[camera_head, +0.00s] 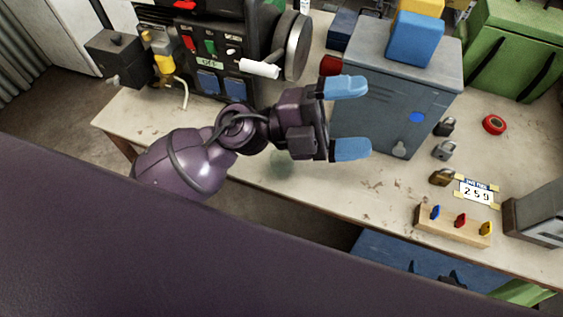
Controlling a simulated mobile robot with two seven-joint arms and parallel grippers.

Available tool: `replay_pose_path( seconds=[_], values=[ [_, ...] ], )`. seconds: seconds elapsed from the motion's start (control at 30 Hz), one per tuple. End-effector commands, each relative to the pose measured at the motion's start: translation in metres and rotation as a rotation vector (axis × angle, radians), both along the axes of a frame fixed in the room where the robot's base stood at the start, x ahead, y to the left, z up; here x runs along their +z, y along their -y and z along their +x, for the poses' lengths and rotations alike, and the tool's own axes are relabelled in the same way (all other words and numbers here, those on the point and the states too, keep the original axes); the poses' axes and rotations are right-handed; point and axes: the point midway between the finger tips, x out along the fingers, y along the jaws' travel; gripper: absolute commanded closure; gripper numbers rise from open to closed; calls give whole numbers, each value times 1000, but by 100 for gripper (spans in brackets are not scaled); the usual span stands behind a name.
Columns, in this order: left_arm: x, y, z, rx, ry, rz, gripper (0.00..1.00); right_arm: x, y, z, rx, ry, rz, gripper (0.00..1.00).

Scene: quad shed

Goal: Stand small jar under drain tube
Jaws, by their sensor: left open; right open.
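My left gripper (348,117) reaches over the bench with its two blue fingertips apart and nothing between them. A faint greenish, glassy shape (283,164) lies on the bench just below the gripper's wrist. It may be the small jar, but the arm partly hides it and I cannot tell surely. A pale curved tube (183,96) hangs down from the yellow-and-brass valve (163,58) at the left, with its end over the bench top. It looks like the drain tube. The bench under it is bare. I do not see my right gripper.
A dark control machine (208,45) with a white-handled wheel stands behind the arm. A grey metal cabinet (385,95) stands beside the fingertips. Padlocks (443,150), a red ring (494,124) and a wooden key block (452,227) are at the right. The front-left bench (135,115) is clear.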

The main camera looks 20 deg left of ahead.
Motion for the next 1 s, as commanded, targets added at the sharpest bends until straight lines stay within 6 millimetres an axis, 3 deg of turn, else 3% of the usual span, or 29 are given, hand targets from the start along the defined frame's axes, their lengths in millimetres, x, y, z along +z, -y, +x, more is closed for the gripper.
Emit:
replay_pose_path(
  seconds=[0.1,0.27,0.37,0.5,0.73,1.0],
  values=[
    [-24,18,-20,-186,112,235,8,1,0,-1,-2,-2,0,13],
    [-70,19,-32,-383,213,598,8,1,0,-3,-3,-6,0,13],
    [-99,5,-29,-465,253,852,8,0,0,-4,-5,-8,3,13],
    [-132,-31,-10,-519,273,1230,8,1,-1,-5,-7,-9,5,13],
    [-146,-93,28,-471,243,1713,8,1,-1,-4,-7,-9,6,13],
    [-146,-119,43,-422,211,1888,8,2,-1,-3,-7,-7,5,13]
  ],
)
